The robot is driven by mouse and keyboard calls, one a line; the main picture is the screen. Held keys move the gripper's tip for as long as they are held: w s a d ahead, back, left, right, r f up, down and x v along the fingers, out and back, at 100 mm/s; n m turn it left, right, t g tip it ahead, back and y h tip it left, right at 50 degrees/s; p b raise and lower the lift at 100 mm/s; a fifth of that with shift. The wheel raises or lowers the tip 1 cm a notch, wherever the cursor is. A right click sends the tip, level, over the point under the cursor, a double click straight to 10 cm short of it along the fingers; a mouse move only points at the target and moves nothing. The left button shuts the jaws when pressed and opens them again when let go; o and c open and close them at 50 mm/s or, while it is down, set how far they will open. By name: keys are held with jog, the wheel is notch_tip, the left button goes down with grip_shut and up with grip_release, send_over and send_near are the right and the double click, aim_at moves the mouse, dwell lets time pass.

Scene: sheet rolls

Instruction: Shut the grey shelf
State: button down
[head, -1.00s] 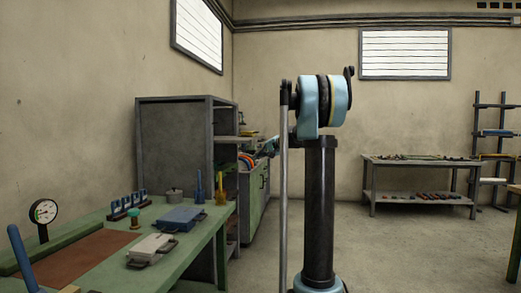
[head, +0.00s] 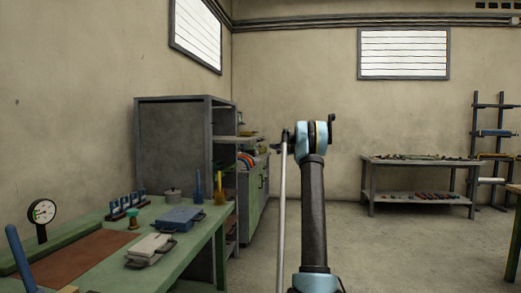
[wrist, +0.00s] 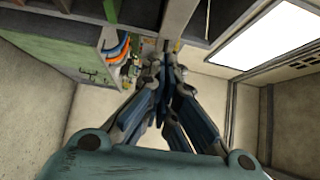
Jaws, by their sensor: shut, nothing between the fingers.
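A tall grey shelf unit (head: 172,145) stands behind the green bench at the left in the head view, its open side facing right. A light grey shelf board (head: 225,139) shows near its upper right and seems to jut out past the frame. In the tilted wrist view, a grey board (wrist: 178,20) shows at the top, beyond the fingertips. My gripper (wrist: 163,65) is shut and empty, its fingertips together. I see a gap to the board but cannot judge its depth. In the head view my arm stands in the middle; my gripper is hidden there.
The green bench (head: 192,240) at the left holds a blue case (head: 178,218), a grey case (head: 150,247) and a gauge (head: 42,212). A green cabinet (head: 253,190) stands beyond the shelf unit. A grey table (head: 420,162) is at the back right. The floor between is clear.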

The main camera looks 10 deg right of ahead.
jog(key=s+a+x, duration=0.1)
jog(key=a+x, duration=0.1)
jog(key=x, duration=1)
jog(key=shift+w+a, duration=0.2)
jog(key=shift+a, duration=0.2)
jog(key=shift+w+d, duration=0.1)
jog(key=shift+d, duration=0.05)
